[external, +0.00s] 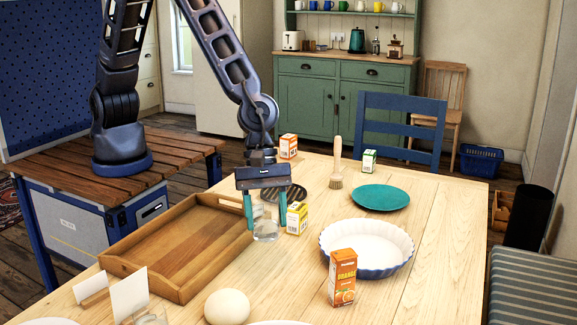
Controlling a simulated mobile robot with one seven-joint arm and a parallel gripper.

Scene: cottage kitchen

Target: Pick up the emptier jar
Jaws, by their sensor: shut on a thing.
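My gripper (265,218) points down over the table, its two teal fingers on either side of a small clear glass jar (266,231). It is shut on this jar. The jar is upright and looks mostly clear; its fill level is too small to read. I cannot tell whether its base touches the table. Another clear glass thing (152,319) shows at the bottom left edge, partly cut off and next to a white card; I cannot tell whether it is a jar or how full it is.
A wooden tray (143,262) lies left of the held jar. A yellow carton (297,218) stands close on its right, and a dark ridged round thing (297,193) lies behind. A white fluted dish (366,266), orange carton (342,278) and teal plate (380,198) are further right.

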